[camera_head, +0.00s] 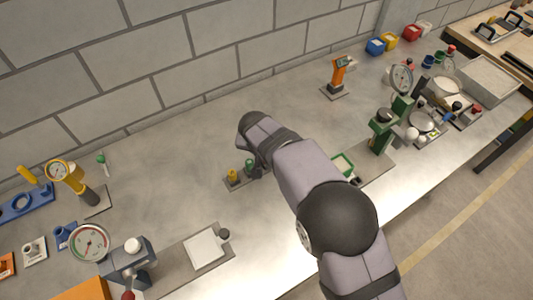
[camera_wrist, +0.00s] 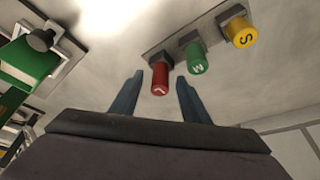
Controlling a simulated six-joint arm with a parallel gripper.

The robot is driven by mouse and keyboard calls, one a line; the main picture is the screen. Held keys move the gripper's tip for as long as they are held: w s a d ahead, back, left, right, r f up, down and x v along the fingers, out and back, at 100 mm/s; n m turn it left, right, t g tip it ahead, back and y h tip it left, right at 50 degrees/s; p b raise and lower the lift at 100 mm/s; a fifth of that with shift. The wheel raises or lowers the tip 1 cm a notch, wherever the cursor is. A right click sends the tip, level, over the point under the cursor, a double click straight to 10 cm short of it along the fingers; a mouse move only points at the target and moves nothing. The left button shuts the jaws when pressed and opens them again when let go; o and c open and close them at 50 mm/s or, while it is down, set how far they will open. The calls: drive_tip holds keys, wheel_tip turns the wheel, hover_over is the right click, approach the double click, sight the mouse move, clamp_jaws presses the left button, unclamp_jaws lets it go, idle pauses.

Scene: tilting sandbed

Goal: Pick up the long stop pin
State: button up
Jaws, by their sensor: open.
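The red pin (camera_wrist: 160,78), with a letter that looks like an L on its top, stands in a small grey plate (camera_wrist: 205,22). It is at the end of a row with a green pin (camera_wrist: 196,58) marked M and a yellow pin (camera_wrist: 240,33) marked S. My gripper (camera_wrist: 159,77) is open, with one finger to each side of the red pin in the wrist view. I cannot tell if either finger touches it. In the head view the yellow pin (camera_head: 233,176) and green pin (camera_head: 250,165) show; my arm hides the red pin.
An orange device (camera_head: 338,72) stands farther back. A pale square plate (camera_head: 206,250) lies front left.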

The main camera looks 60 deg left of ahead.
clamp_jaws()
drive_tip(key=shift+r, duration=0.15)
wheel_tip(320, 180, up, 10)
drive_tip(key=b, duration=0.3)
drive_tip(key=shift+b, duration=0.35)
wheel_tip(320, 180, up, 4)
drive_tip(key=p, duration=0.3)
drive_tip(key=shift+p, duration=0.3)
